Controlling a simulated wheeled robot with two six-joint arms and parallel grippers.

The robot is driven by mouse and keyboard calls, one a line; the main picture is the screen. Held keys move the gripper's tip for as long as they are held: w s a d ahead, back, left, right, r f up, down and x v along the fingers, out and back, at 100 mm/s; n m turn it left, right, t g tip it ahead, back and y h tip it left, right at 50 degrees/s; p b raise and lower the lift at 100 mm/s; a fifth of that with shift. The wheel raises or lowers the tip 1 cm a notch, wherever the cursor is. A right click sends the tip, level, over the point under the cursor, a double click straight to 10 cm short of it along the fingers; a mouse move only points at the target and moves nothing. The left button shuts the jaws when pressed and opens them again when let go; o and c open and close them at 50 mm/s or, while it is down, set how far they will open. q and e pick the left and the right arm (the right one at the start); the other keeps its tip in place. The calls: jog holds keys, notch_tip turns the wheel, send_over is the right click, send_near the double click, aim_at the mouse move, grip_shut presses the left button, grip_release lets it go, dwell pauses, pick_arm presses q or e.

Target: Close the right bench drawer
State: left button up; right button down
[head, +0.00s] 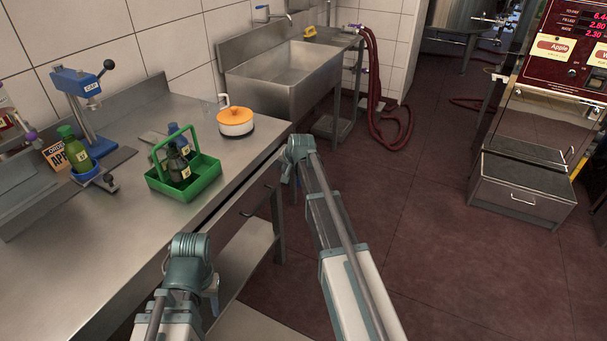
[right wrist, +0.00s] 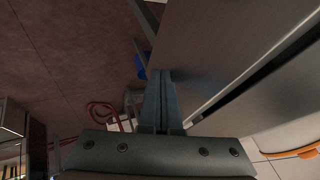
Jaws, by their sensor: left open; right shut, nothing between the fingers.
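The right bench drawer (head: 258,203) is under the front edge of the steel bench, with a dark handle on its front. A dark gap runs between its top and the bench edge; I cannot tell how far out it stands. My right gripper (head: 288,178) is at the drawer's far end, by the bench corner. In the right wrist view its fingers (right wrist: 160,75) are shut and empty, beside a grey steel panel (right wrist: 225,45); contact is unclear. My left gripper (head: 213,288) is low in front of the bench, its fingers mostly hidden; it is open.
On the bench (head: 110,255) stand a green caddy (head: 205,188) with bottles, an orange-lidded pot (head: 235,122) and a blue capping press (head: 85,110). A sink (head: 290,75) is beyond. A lower shelf (head: 245,255) lies under the drawer.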

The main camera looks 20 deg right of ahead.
jog(key=w+a, duration=0.2)
jog(key=w, duration=0.1)
jog(key=shift+w+a, duration=0.15)
jog(key=shift+a, duration=0.2)
jog(key=shift+w+a, duration=0.15)
jog(key=shift+w+r, duration=0.1)
pick_arm(q)
jog(key=shift+d, duration=0.1)
notch_tip(320, 180, up, 8)
jog(key=d+p, duration=0.1)
jog(key=p, duration=0.7)
jog(key=shift+s+d, duration=0.15)
jog(key=shift+s, duration=0.05)
pick_arm(e)
jog(key=s+d+r, duration=0.3)
jog(key=s+r, duration=0.4)
jog(key=s, duration=0.2)
jog(key=shift+s+r, duration=0.35)
jog(key=shift+r, duration=0.05)
